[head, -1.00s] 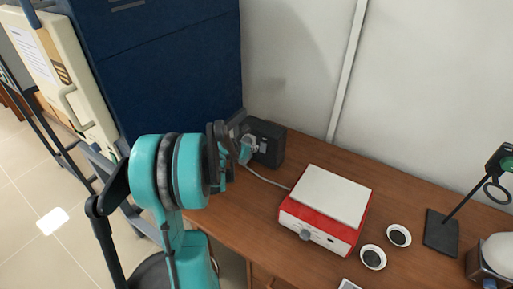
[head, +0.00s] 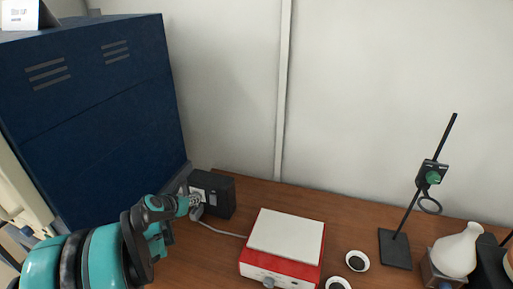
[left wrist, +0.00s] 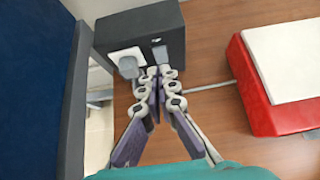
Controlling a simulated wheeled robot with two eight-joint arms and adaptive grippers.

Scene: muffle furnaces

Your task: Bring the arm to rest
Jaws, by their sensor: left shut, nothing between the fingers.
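My left arm comes in from the lower left. Its gripper (head: 192,203) is shut and empty, close in front of the black power box (head: 222,194). In the left wrist view the closed fingertips (left wrist: 160,74) point at the box (left wrist: 140,24), just below its grey switch. Whether they touch it I cannot tell. A white socket with a plug (left wrist: 128,66) sits on the box face left of the fingers. My right gripper is not in view.
A red and white hotplate (head: 285,240) stands right of the box, a cable running between them. The tall dark blue cabinet (head: 100,110) is close on the left. Two small dishes (head: 357,261), a clamp stand (head: 395,248) and a white flask (head: 457,250) stand farther right.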

